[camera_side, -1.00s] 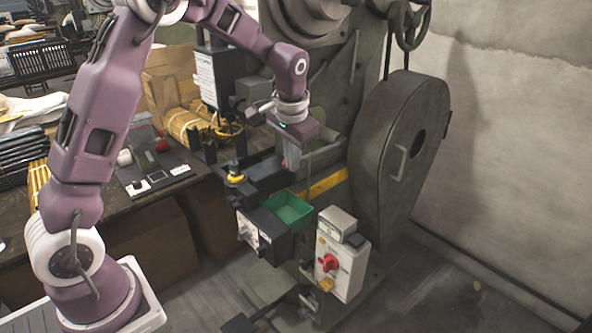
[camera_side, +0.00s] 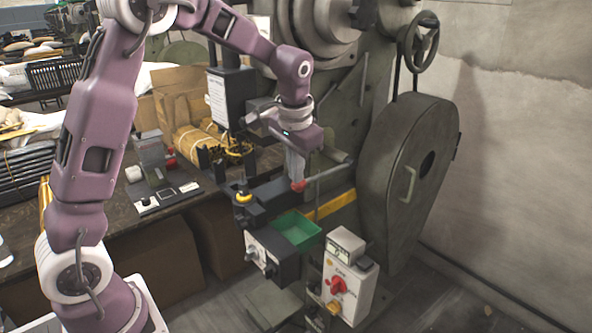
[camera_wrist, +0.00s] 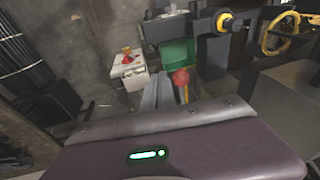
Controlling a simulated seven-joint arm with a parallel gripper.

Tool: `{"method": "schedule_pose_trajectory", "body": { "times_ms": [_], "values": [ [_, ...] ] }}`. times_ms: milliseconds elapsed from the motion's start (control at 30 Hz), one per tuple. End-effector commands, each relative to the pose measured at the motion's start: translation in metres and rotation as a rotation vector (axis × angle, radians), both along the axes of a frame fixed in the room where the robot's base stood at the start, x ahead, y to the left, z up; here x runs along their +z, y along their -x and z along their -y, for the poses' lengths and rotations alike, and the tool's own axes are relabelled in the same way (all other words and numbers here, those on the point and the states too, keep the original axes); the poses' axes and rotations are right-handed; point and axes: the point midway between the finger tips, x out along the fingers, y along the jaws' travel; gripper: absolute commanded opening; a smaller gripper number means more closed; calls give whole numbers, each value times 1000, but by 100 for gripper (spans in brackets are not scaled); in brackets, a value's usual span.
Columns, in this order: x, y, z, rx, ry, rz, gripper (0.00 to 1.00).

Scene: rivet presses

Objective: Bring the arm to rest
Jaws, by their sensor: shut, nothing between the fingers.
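My gripper (camera_side: 296,174) points down in front of the green rivet press, with its grey fingers shut and empty. A red lever knob (camera_side: 299,186) shows at the fingertips in the side view; I cannot tell there whether they touch. In the wrist view the fingers (camera_wrist: 157,95) are together, and the red knob (camera_wrist: 181,77) is just to their right. My arm is raised and bent above the bench side of the press.
A green tray (camera_side: 297,229) sits below my gripper. A control box (camera_side: 346,284) with a red knob stands at lower right. The press flywheel cover (camera_side: 397,165) is to the right. A bench (camera_side: 125,218) with bundles and a small device is left.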

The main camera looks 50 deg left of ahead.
Motion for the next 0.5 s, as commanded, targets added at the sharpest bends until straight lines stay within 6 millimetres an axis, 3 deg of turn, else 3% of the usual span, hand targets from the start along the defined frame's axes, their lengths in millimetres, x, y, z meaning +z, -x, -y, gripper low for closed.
{"method": "schedule_pose_trajectory", "body": {
  "times_ms": [67,167,267,333,400,500],
  "values": [
    [3,2,1,0,2,4,0],
    [30,26,12,0,21,43,0],
    [71,82,35,-9,62,116,0],
    [90,131,51,-18,90,169,0],
    [97,177,65,-28,113,218,0],
    [93,229,78,-41,138,275,0]
  ]
}}
